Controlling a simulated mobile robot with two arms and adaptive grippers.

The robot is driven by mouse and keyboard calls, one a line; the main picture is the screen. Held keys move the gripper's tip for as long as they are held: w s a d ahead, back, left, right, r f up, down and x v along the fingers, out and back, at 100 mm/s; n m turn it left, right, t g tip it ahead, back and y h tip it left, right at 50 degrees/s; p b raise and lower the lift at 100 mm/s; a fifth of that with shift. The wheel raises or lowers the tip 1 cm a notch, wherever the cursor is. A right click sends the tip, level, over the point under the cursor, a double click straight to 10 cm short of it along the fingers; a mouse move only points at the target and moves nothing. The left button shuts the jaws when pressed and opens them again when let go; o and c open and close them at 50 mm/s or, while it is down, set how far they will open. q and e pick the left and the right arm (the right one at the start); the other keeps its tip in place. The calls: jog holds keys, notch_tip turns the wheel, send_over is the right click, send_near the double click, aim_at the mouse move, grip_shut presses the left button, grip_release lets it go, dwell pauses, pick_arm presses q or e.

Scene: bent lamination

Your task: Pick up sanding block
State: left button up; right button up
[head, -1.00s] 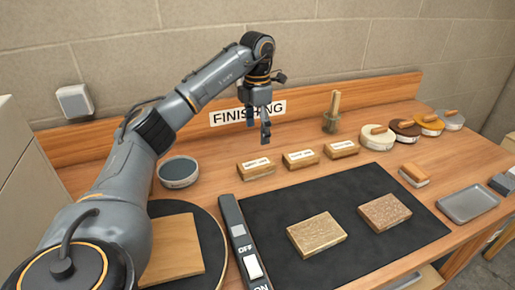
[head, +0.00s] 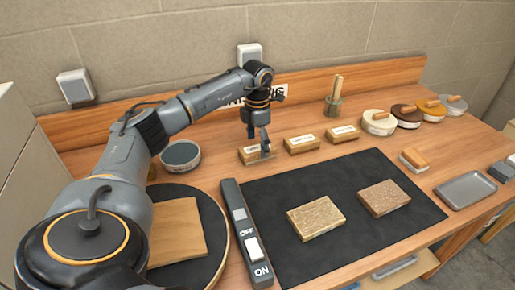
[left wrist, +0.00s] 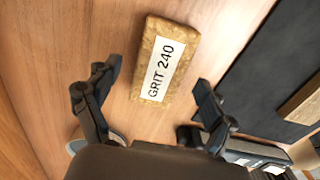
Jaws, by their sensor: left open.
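Three cork-brown sanding blocks with white labels lie in a row behind the black mat: a left one (head: 246,157), a middle one (head: 301,145) and a right one (head: 342,134). My left gripper (head: 258,140) is just over the left block and partly covers it. In the left wrist view, a block labelled GRIT 240 (left wrist: 178,38) lies ahead of the gripper's spread fingers (left wrist: 155,88). The fingers are open, with clear wood showing on both sides of the block, and do not hold it. My right gripper is not in view.
Two rectangular pieces (head: 316,217) (head: 384,198) lie on the black mat (head: 290,260). An OFF/ON switch bar (head: 241,232) lies left of it. A round dark tin (head: 180,156) is left of the blocks. A brush holder (head: 333,105) and handled discs (head: 379,122) stand behind right.

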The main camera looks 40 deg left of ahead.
pick_arm(q)
notch_tip(320, 180, down, 2)
jog(key=shift+f, duration=0.15)
jog(key=c, duration=1)
jog(key=shift+c, duration=1.3)
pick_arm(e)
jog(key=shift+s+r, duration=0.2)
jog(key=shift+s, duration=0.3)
